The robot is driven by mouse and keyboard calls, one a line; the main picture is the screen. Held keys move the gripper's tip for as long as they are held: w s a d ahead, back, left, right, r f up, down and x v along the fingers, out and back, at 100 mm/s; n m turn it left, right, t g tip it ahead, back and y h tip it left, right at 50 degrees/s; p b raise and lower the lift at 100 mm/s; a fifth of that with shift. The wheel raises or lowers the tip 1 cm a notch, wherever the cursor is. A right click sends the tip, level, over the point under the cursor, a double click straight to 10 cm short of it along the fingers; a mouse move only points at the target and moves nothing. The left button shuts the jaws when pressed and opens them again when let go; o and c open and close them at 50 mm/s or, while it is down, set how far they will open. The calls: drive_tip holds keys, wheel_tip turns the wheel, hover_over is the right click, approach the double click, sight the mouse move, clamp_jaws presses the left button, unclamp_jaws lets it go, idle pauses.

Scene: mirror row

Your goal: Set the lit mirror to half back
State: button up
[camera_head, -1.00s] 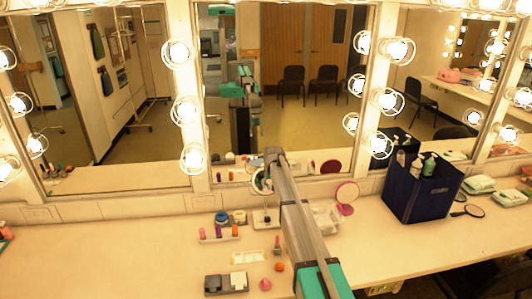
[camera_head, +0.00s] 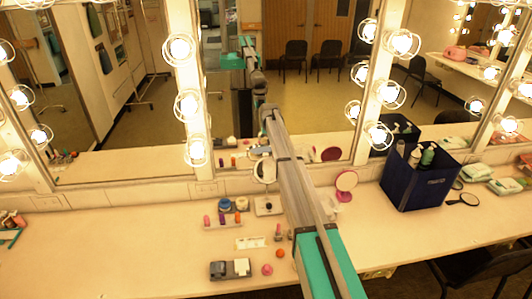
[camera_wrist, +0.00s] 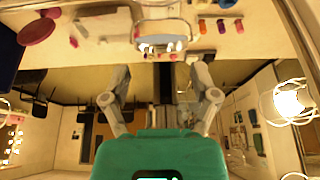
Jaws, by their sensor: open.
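The lit mirror (camera_head: 264,170), small and pale-framed on a white base (camera_head: 268,206), stands on the counter near the end of my arm in the head view. My arm partly covers it there. In the wrist view the lit mirror (camera_wrist: 162,44) is at the top middle, with a bright reflection along its lower edge. My gripper (camera_wrist: 160,72) is open, with its fingers spread below the mirror in that picture. The fingers look empty and apart from the mirror. I cannot judge the mirror's exact tilt.
A pink round hand mirror (camera_head: 345,182) stands right of my arm. A navy bin (camera_head: 418,182) with bottles is farther right. Small cosmetics (camera_head: 222,219) and a grey box (camera_head: 230,269) are left of my arm. A large bulb-lined wall mirror (camera_head: 310,110) rises behind. The left counter is mostly clear.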

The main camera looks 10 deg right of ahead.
sight(266, 154)
drive_tip(key=shift+d+f, duration=0.1)
drive_tip(key=shift+f, duration=0.05)
drive_tip(key=b+x, duration=1.2)
drive_tip(key=x, duration=0.1)
drive_tip(key=shift+w+f+b, duration=0.15)
drive_tip(key=shift+f+b, duration=0.05)
drive_tip(key=shift+b, duration=0.15)
idle(0.4)
clamp_jaws()
idle(0.5)
